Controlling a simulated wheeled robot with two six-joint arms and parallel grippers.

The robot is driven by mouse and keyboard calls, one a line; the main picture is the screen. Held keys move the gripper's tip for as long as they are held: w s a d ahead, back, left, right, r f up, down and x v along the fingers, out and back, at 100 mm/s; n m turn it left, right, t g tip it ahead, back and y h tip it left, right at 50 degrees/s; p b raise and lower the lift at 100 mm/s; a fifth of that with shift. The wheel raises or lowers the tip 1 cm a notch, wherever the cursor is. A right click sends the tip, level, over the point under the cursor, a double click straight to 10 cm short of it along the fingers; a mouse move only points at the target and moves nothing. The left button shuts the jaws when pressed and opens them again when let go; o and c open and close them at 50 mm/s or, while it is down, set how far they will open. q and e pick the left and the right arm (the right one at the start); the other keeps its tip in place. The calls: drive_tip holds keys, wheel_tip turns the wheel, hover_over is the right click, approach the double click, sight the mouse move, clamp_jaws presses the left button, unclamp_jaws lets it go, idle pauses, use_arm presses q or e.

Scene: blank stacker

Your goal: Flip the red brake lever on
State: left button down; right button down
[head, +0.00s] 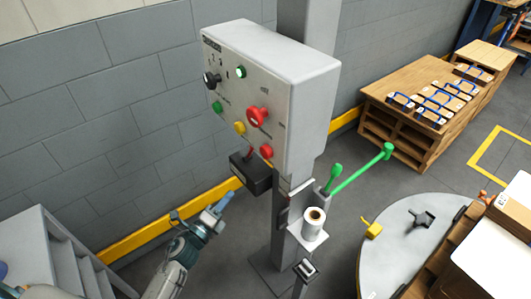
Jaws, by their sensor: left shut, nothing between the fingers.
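A grey control box (285,75) on a post carries a large red knob (257,116) beside small lettering that seems to read "off". A red button (266,151) sits below it. A small black box (252,175) hangs under the panel, with a short reddish stick (249,154) rising from its top. Which red part is the brake lever, and its exact setting, is too small to tell. My left gripper (225,201) is shut and empty, below and left of the black box and apart from it. My right gripper is not in view.
Green-handled levers (362,167) stick out right of the post, above a roll (313,218) on a small shelf. A round grey table (390,255) stands at the right, a wooden cabinet (410,135) behind. Grey steps (70,245) are at left. A wall lies behind the panel.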

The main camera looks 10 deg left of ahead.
sight(252, 150)
use_arm(q)
drive_tip(key=shift+w+d+r+m+h, duration=0.1)
drive_tip(key=shift+d+r+m+h, duration=0.35)
drive_tip(key=shift+r, duration=0.2)
drive_tip(key=shift+w+d+r+m+h, duration=0.1)
drive_tip(key=shift+d+r+m+h, duration=0.25)
drive_tip(key=shift+r+m, duration=0.25)
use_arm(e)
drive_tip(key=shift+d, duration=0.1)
